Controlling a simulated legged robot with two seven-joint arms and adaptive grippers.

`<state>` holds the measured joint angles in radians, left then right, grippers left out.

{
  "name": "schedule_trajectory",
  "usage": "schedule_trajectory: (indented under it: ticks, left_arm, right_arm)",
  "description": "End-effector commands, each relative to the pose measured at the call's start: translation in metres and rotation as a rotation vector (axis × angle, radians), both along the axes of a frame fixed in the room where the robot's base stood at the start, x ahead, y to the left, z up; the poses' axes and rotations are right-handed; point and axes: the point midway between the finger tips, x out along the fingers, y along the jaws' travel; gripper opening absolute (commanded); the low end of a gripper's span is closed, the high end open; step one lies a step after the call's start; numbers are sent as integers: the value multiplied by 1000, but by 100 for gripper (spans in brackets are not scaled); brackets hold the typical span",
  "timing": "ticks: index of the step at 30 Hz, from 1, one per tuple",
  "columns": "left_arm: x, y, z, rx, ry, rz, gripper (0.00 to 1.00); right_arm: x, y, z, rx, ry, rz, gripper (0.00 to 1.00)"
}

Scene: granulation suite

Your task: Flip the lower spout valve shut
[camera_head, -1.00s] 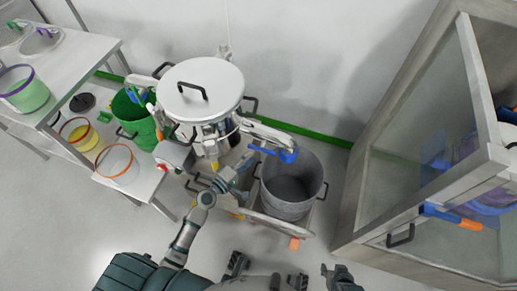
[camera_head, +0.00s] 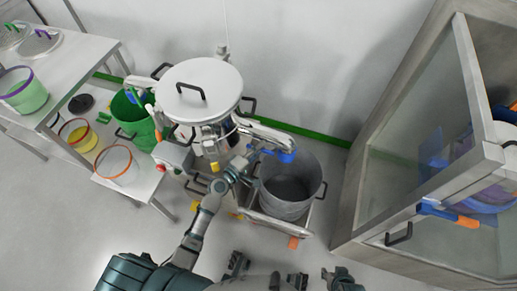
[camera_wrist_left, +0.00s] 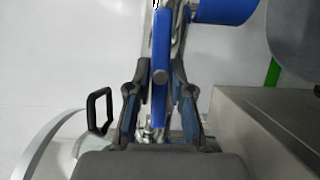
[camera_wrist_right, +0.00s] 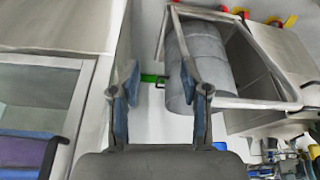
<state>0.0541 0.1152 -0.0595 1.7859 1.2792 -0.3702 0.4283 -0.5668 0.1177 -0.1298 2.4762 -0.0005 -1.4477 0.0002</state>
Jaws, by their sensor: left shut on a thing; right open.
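The granulator (camera_head: 205,85) has a round white lid and a spout (camera_head: 262,132) reaching right, with a blue end (camera_head: 287,155) above a grey drum. My left gripper (camera_head: 240,165) is just left of the spout, below its near side. In the left wrist view, a narrow blue lever (camera_wrist_left: 161,60) stands upright between the fingers of my left gripper (camera_wrist_left: 160,95), which is shut on it. A blue spout ring (camera_wrist_left: 222,8) shows to its right. My right gripper (camera_wrist_right: 161,90) is open and empty; it also shows at the bottom of the head view (camera_head: 338,276).
The grey drum (camera_head: 288,205) stands on a wheeled frame under the spout. A glass-fronted cabinet (camera_head: 415,150) fills the right. A bench with tubs (camera_head: 75,55) and a green bin (camera_head: 135,118) are at left. Floor at front left is clear.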

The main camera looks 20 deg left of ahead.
Motion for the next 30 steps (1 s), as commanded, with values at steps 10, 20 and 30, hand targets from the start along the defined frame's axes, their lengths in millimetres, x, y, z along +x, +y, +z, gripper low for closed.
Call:
schedule_trajectory:
  ticks: [10, 20, 30]
  left_arm:
    - [-2, -5, -2, 49, 9, -14, 0]
    - [-2, -6, -2, 226, 3, -14, 0]
    - [-3, -6, -8, 266, 6, -16, 0]
  right_arm:
    - [-26, -9, 2, -24, 117, -7, 46]
    - [-17, -7, -66, -30, 151, -4, 46]
    - [-17, -7, -86, -30, 153, -2, 46]
